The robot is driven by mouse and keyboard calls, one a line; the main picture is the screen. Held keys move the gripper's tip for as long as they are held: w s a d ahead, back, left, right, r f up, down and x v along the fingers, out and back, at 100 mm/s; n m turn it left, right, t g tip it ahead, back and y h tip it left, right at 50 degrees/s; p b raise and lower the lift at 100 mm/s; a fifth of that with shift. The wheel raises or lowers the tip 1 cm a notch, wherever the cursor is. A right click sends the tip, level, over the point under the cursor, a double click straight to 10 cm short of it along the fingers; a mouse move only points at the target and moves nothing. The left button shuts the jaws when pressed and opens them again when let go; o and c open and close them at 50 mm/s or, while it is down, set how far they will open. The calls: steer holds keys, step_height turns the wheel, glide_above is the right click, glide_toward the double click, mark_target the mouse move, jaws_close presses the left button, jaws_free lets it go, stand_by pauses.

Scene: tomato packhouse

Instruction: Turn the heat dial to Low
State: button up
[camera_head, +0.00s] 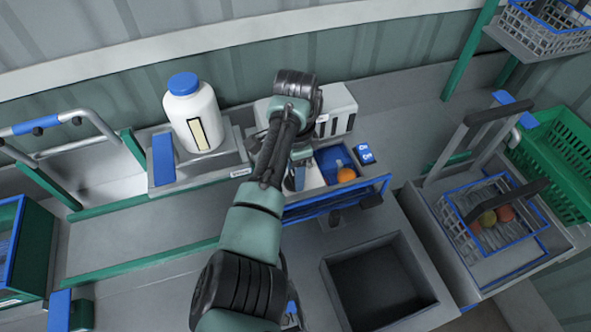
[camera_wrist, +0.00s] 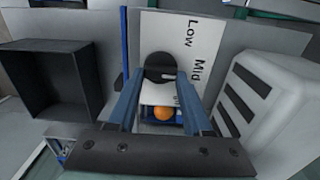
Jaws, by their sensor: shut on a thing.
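The heat dial (camera_wrist: 160,66) is a dark round knob on a white panel (camera_wrist: 208,28) in the wrist view.
A blue tray (camera_head: 327,158) with an orange fruit (camera_head: 346,174) lies just right of my gripper. A light grey slotted box (camera_head: 340,112) stands behind. A white jar with a blue lid (camera_head: 192,118) is left. A dark open bin (camera_head: 378,284) and a wire basket (camera_head: 520,222) are right.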

jaws_close()
steer(key=shift+n, duration=0.3)
steer(key=n+p, duration=0.2)
steer(key=n, duration=0.3)
steer(key=shift+w+r+n, duration=0.1)
steer(key=shift+w+n, duration=0.05)
steer(key=shift+n, duration=0.15)
steer(key=n+p, duration=0.1)
steer(key=n, duration=0.4)
steer(key=shift+a+n, duration=0.15)
steer(key=shift+n, duration=0.15)
steer(key=shift+w, duration=0.1)
steer(key=o, duration=0.9)
jaws_free()
steer(key=shift+o, duration=0.2)
